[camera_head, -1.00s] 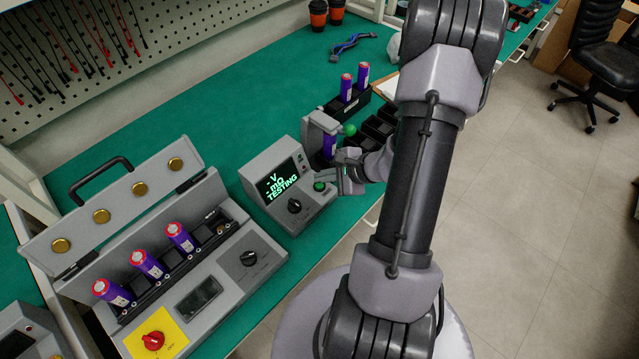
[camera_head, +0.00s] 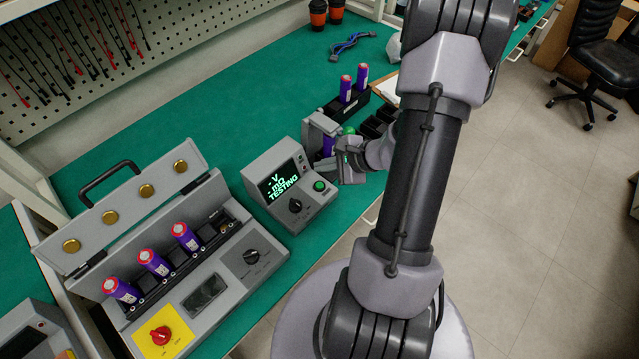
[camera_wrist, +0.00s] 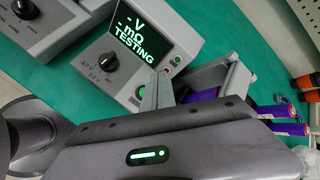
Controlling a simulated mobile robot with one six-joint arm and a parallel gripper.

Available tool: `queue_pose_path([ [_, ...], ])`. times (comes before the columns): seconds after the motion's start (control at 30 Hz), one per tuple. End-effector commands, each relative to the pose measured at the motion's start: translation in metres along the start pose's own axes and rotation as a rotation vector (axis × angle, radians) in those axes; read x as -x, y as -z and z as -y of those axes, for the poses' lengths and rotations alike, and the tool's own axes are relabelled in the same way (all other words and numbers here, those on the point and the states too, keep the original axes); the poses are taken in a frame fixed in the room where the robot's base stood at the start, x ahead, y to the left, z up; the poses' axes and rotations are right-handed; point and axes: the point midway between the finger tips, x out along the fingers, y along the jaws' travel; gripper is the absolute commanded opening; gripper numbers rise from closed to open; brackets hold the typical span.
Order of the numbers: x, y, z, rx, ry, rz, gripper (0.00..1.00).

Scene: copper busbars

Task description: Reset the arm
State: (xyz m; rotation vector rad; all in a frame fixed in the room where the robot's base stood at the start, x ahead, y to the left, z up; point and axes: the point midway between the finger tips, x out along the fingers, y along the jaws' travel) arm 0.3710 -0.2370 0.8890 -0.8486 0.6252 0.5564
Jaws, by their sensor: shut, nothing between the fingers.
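My gripper (camera_head: 343,166) is shut and empty, just to the right of the grey tester (camera_head: 272,180) on the green bench. The tester's screen (camera_head: 279,182) reads "TESTING" in green, and its green button (camera_head: 319,186) is left of and below my fingers, apart from them. My gripper's fingers (camera_wrist: 156,92) also show in the wrist view, near the tester's button (camera_wrist: 140,93).
A grey case (camera_head: 230,262) with an open lid and several purple cells stands at the left. A black rack (camera_head: 337,110) with two purple cells is behind my gripper. Blue cables (camera_head: 350,44) lie farther back.

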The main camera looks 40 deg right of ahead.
Motion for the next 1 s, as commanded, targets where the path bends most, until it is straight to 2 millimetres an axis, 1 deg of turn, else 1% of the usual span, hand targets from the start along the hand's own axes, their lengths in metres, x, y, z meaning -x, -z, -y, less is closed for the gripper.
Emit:
queue_pose_path([
  [0.3, 0.0, 0.0, 0.0, 0.0, 0.0, 0.0, 0.0],
  [0.37, 0.001, -0.006, 0.002, 0.018, -0.004, 0.007, 0.0],
  [0.43, 0.005, -0.035, 0.011, 0.098, -0.027, 0.038, 0.0],
  [0.47, 0.009, -0.056, 0.015, 0.157, -0.045, 0.059, 0.0],
  [0.5, 0.016, -0.091, 0.019, 0.257, -0.077, 0.094, 0.0],
  [0.57, 0.032, -0.153, 0.016, 0.445, -0.142, 0.151, 0.0],
  [0.6, 0.046, -0.194, 0.007, 0.583, -0.189, 0.183, 0.0],
  [0.67, 0.074, -0.249, -0.015, 0.806, -0.259, 0.214, 0.0],
  [0.7, 0.095, -0.277, -0.032, 0.955, -0.297, 0.219, 0.0],
  [0.73, 0.11, -0.292, -0.044, 1.06, -0.319, 0.215, 0.0],
  [0.8, 0.143, -0.315, -0.069, 1.282, -0.345, 0.186, 0.0],
  [0.9, 0.178, -0.325, -0.088, 1.511, -0.332, 0.121, 0.0],
  [1.0, 0.198, -0.326, -0.094, 1.634, -0.301, 0.068, 0.0],
])
